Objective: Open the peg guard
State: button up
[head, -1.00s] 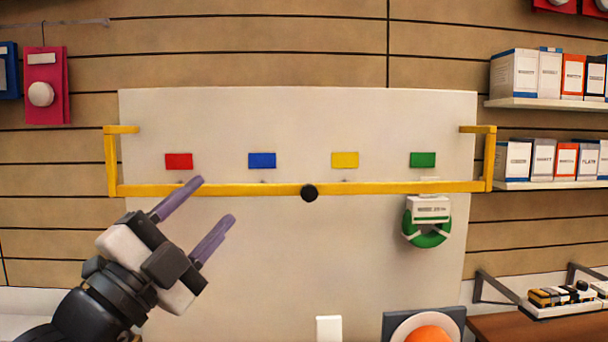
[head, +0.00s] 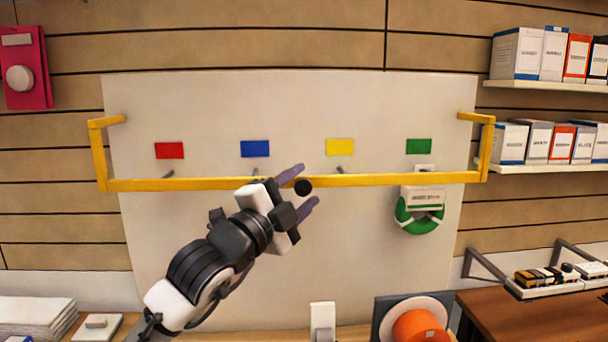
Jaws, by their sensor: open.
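The peg guard (head: 400,180) is a yellow bar running across a white board (head: 200,260), with an upright bracket at each end. Whether the fingers touch the knob or the bar I cannot tell. Small pegs show behind the bar under the red (head: 169,150), blue (head: 255,149), yellow (head: 340,147) and green (head: 419,146) labels.
A green ring (head: 419,222) with a white tag hangs below the green label. An orange cylinder (head: 420,325) on a round white plate and a white block (head: 322,320) stand at the bottom. Shelves of boxes (head: 538,143) are at the right.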

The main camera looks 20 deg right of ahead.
jog(key=shift+w+d+r, duration=0.15)
jog(key=shift+w+d, duration=0.2)
jog(key=shift+d, duration=0.2)
grip_shut()
jog(key=shift+a+r, duration=0.1)
